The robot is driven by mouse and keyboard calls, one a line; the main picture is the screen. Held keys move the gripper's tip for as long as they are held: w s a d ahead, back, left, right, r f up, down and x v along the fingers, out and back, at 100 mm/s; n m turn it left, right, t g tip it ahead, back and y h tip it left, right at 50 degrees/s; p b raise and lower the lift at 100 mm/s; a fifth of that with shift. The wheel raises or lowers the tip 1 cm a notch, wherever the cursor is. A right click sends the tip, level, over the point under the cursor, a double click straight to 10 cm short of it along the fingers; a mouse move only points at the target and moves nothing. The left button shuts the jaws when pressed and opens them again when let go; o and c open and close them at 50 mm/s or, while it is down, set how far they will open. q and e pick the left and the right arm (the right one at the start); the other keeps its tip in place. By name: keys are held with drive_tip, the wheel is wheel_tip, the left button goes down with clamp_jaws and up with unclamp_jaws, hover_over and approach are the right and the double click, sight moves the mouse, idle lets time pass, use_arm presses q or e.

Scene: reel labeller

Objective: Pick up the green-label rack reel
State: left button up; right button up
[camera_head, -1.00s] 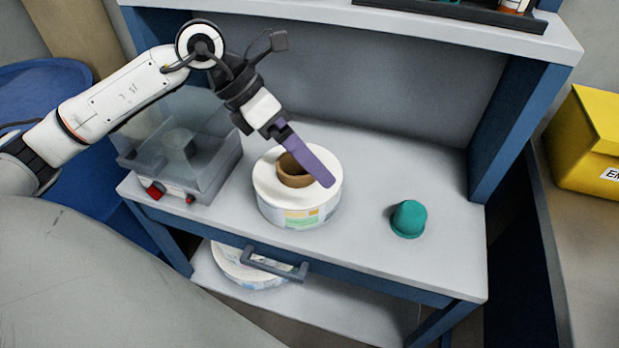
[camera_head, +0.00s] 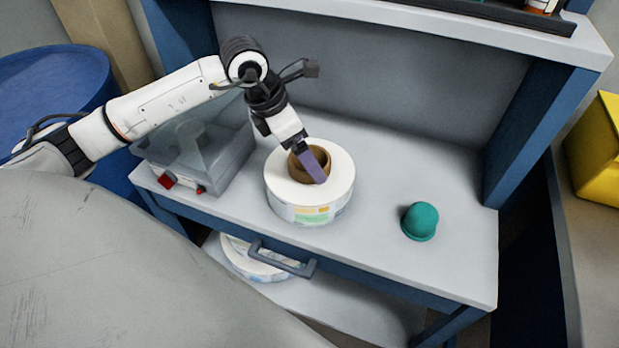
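A white reel (camera_head: 282,190) with a brown core (camera_head: 297,166) lies flat on the grey table. A yellow and green label (camera_head: 312,213) shows on its front side. My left gripper (camera_head: 316,168) comes down from the upper left, and its purple finger reaches over or into the core. Only one finger shows clearly, so I cannot tell how far apart the fingers are or whether they touch the reel. My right gripper is not in view.
A clear-lidded box (camera_head: 190,150) with red knobs stands left of the reel on the table. A teal dome (camera_head: 420,221) stands to the right. A shelf (camera_head: 450,35) overhangs the back. The table between reel and dome is clear.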

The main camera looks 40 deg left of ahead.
use_arm(q)
drive_tip(key=shift+w+f, duration=0.1)
drive_tip(key=shift+f, duration=0.15)
drive_tip(key=c, duration=2)
drive_tip(key=shift+w+r, duration=0.15)
drive_tip(key=shift+r, duration=0.1)
drive_tip(key=shift+c, duration=0.9)
